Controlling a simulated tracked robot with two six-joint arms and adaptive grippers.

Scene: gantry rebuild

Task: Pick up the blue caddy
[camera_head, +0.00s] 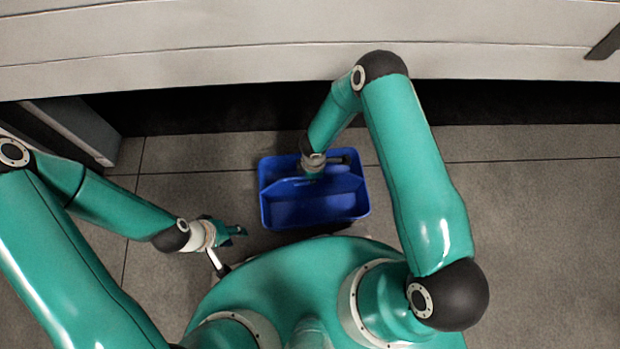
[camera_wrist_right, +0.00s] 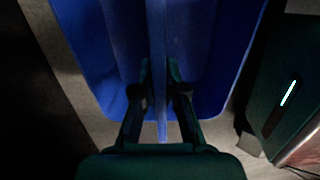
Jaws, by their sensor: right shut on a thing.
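The blue caddy (camera_head: 311,211) is an open box with a raised central divider that has a handle. It is in front of my base in the head view, and it fills the upper part of the right wrist view (camera_wrist_right: 215,60). My right gripper (camera_wrist_right: 160,85) is shut on the caddy's central divider, one finger on each side. In the head view my right wrist hides most of that gripper. My left gripper (camera_head: 236,231) is to the left of the caddy, apart from it. Whether its fingers are open is too small to tell.
A pale panelled front (camera_head: 300,50) runs along the top of the head view, with a dark recess beneath it. A grey block (camera_head: 80,130) stands at the left. The tiled floor (camera_head: 540,220) is clear at the right.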

